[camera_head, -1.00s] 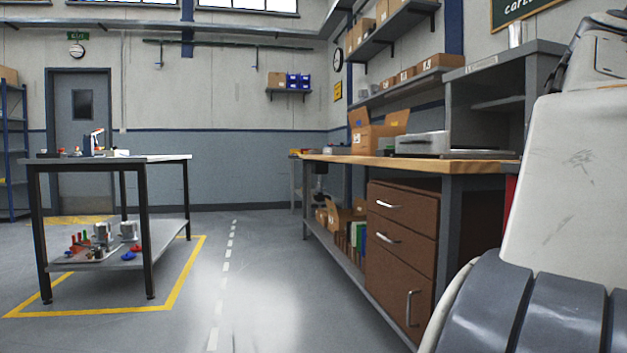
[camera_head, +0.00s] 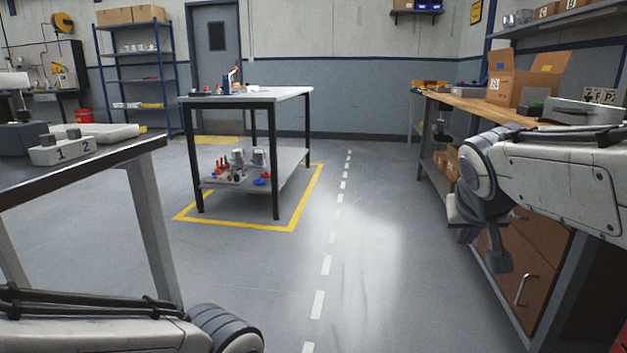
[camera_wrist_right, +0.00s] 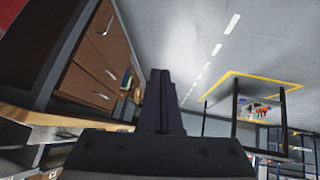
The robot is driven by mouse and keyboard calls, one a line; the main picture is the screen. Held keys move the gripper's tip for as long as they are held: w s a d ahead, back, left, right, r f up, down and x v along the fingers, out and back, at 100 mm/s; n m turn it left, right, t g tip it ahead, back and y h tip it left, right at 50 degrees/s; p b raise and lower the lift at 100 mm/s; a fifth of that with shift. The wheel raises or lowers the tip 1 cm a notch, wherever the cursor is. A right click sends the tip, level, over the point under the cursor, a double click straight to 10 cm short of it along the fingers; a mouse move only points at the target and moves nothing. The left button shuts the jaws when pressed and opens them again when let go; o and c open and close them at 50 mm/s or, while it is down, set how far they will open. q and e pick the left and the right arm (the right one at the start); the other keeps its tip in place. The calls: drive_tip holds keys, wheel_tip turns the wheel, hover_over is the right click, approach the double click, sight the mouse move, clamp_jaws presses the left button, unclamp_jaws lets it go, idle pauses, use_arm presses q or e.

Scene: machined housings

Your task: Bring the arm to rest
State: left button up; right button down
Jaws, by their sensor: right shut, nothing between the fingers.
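My right arm comes in from the right in the head view and reaches in front of the workbench with drawers. Its gripper (camera_head: 498,262) hangs down over the floor side of the drawers and touches nothing that I can see. In the right wrist view the fingers (camera_wrist_right: 160,100) are together and empty, with floor and drawers beyond them. My left arm shows at the lower left of the head view; its gripper is out of the picture.
The wooden-topped workbench (camera_head: 470,104) with brown drawers (camera_head: 535,262) stands close on the right. A near table (camera_head: 100,158) is at the left. A black-framed table (camera_head: 290,94) stands inside yellow floor lines. The floor (camera_head: 385,260) between is clear.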

drive_tip(key=s+a+f+n+g+y+p, duration=0.2)
drive_tip(key=s+a+f+n, duration=0.15)
drive_tip(key=a, duration=0.45)
drive_tip(key=s+a+f+n+g+y+p, duration=0.15)
drive_tip(key=s+a, duration=0.25)
drive_tip(key=a, duration=0.5)
drive_tip(key=s+a+f+n+g+y+p, duration=0.1)
drive_tip(key=s+a+f+n+g+p, duration=0.15)
drive_tip(key=s, duration=0.55)
drive_tip(key=s+a+f+n+g+y+p, duration=0.1)
drive_tip(key=s+a+n+p, duration=0.25)
drive_tip(key=s, duration=0.35)
use_arm(q)
wheel_tip(320, 180, up, 48)
drive_tip(key=p, duration=3.7)
use_arm(e)
wheel_tip(320, 180, up, 38)
drive_tip(key=shift+a+f+m, duration=0.15)
drive_tip(key=shift+a+m, duration=0.15)
drive_tip(key=shift+a, duration=0.05)
drive_tip(key=shift+h, duration=0.25)
